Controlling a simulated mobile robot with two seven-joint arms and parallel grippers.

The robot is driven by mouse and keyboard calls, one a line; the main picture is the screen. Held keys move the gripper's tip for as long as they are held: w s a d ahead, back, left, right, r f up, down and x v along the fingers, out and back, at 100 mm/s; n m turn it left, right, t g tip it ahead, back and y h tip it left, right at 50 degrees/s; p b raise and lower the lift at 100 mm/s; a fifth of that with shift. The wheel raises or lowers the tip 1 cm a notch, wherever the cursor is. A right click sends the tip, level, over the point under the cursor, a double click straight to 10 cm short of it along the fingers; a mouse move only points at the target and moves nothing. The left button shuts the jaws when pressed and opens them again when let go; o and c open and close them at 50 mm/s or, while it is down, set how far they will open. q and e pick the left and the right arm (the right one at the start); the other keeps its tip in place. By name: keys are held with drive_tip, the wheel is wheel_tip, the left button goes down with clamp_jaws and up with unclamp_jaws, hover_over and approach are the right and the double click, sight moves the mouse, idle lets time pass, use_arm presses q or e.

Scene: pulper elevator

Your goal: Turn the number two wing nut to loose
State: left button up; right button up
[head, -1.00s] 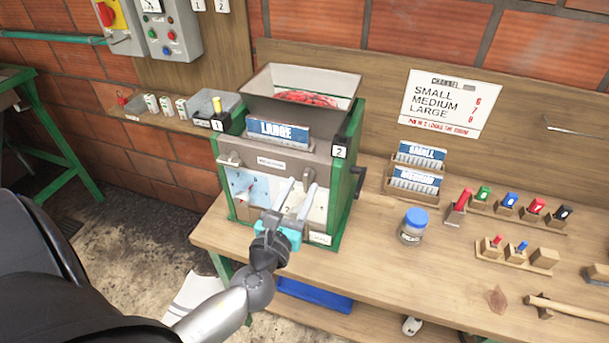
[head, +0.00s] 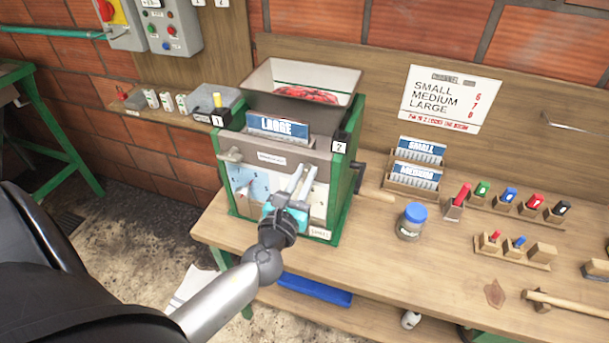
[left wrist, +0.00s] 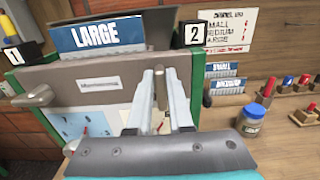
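The green and grey pulper (head: 342,190) stands on the bench, with a black "2" tag (head: 340,146) at its upper right. The number two wing nut (left wrist: 160,88) is a grey-brown upright piece on the front plate. In the left wrist view it shows between the fingers of my left gripper (head: 306,168). The fingers are partly apart, one on each side of the nut; I cannot tell whether they touch it. In the head view the gripper mostly hides this nut. The other wing nut (head: 230,155), on the "1" side (left wrist: 35,97), lies roughly sideways. My right gripper is not in view.
A blue "LARGE" card (head: 277,127) stands above the front plate, close over the gripper. A dark crank (head: 359,175) sticks out at the pulper's right. A blue-lidded jar (head: 411,220) and several coloured pegs stand further right. The bench front is clear.

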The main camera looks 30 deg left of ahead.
use_arm(q)
clamp_jaws()
drive_tip(key=shift+f, duration=0.1)
